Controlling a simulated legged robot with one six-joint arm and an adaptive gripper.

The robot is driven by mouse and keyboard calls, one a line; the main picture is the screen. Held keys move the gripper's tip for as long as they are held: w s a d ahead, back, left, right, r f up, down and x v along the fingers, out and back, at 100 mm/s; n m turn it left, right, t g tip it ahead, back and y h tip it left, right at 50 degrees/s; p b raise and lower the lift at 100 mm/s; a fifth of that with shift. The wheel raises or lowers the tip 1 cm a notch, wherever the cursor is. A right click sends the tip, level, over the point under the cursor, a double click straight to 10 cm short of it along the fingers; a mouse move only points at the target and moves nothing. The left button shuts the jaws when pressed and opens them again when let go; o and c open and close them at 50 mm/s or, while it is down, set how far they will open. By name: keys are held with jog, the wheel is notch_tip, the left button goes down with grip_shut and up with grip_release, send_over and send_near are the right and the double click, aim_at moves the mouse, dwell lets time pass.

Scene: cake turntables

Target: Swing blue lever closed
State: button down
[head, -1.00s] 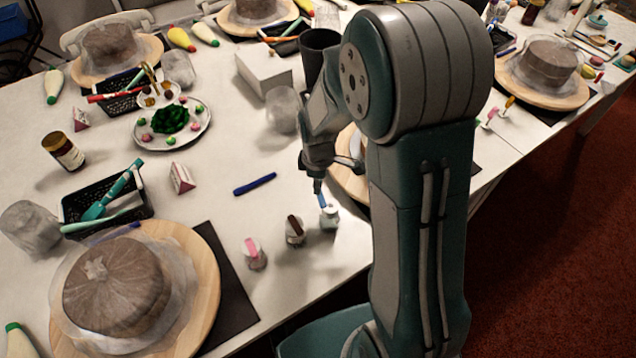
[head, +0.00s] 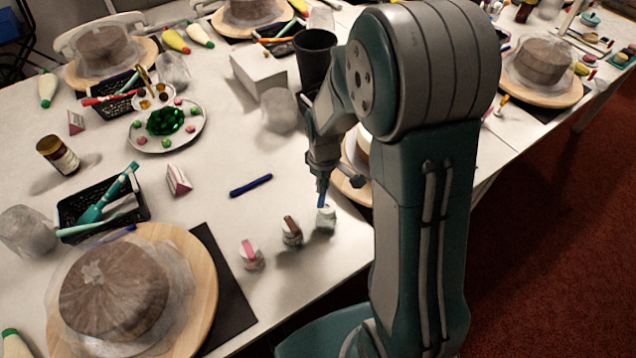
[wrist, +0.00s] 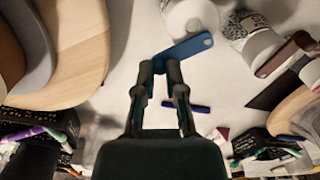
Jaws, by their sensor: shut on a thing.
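The small whitish jar with the blue lever (head: 326,221) stands near the table's right edge, at the right end of a row of similar jars. Its blue lever (head: 321,199) sticks up from the top beneath my gripper (head: 322,186). In the wrist view, the blue lever (wrist: 190,48) slants beside the white jar (wrist: 192,16), and one end lies between my fingertips (wrist: 161,68). My gripper is shut on the lever. How far the lever stands from its closed position is hard to tell.
Jars with a brown lever (head: 291,233) and a pink lever (head: 250,256) stand to the left. A blue pen (head: 251,186) lies behind them. A wooden turntable (head: 357,189) is partly hidden behind my arm. A cake turntable (head: 203,282) stands front left.

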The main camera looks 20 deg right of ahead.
jog(key=shift+s+d+m, duration=0.4)
jog(key=shift+s+m, duration=0.4)
jog(key=shift+m, duration=1.45)
jog(key=shift+s+d+m, duration=0.35)
jog(key=shift+s+m, duration=0.4)
jog(key=shift+m, duration=1.55)
jog(key=shift+s+d+m, duration=0.4)
jog(key=shift+s+m, duration=0.4)
jog(key=shift+m, duration=1.45)
jog(key=c, duration=0.7)
grip_release()
